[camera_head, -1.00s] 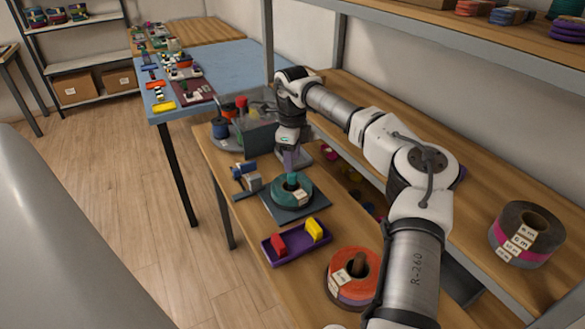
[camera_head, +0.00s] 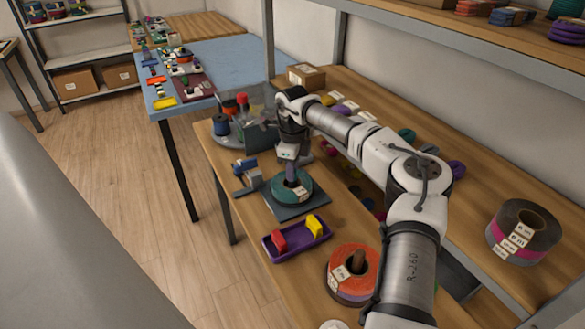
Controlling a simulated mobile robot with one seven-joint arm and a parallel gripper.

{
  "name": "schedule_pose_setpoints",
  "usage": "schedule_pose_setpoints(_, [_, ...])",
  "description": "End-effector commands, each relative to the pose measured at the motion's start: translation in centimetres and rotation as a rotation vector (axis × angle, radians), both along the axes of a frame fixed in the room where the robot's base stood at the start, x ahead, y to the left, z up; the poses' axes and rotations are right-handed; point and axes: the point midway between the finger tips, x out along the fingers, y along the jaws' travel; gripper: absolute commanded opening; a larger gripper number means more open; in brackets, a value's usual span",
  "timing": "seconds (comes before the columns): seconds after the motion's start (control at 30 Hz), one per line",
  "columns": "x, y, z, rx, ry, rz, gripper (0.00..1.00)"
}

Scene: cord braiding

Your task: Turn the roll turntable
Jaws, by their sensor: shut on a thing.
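The roll turntable is a dark square base (camera_head: 312,204) on the wooden bench, with a teal roll (camera_head: 302,193) lying flat on it. A pale label shows on the roll's front right side. My gripper (camera_head: 290,174) points down at the middle of the roll and is shut on the upright centre piece there. The fingers and wrist hide that piece and the far part of the roll.
A purple tray (camera_head: 297,241) with a red block (camera_head: 279,240) and a yellow block (camera_head: 314,225) lies in front. An orange roll (camera_head: 345,285) stands nearer me. A blue and grey device (camera_head: 247,176) is left of the turntable, and a spool stand (camera_head: 222,126) is behind.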

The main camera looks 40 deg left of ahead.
Motion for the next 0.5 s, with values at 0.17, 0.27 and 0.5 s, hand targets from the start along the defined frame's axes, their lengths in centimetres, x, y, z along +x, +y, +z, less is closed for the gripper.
schedule_pose_setpoints(0.17, [-0.04,-0.01,0.01,-0.001,0.001,-0.002,0.01])
schedule_pose_setpoints(0.27, [-0.05,-0.01,0.01,-0.002,0.002,-0.009,0.01])
schedule_pose_setpoints(0.5, [-0.03,0.0,0.01,-0.002,0.002,-0.066,0.01])
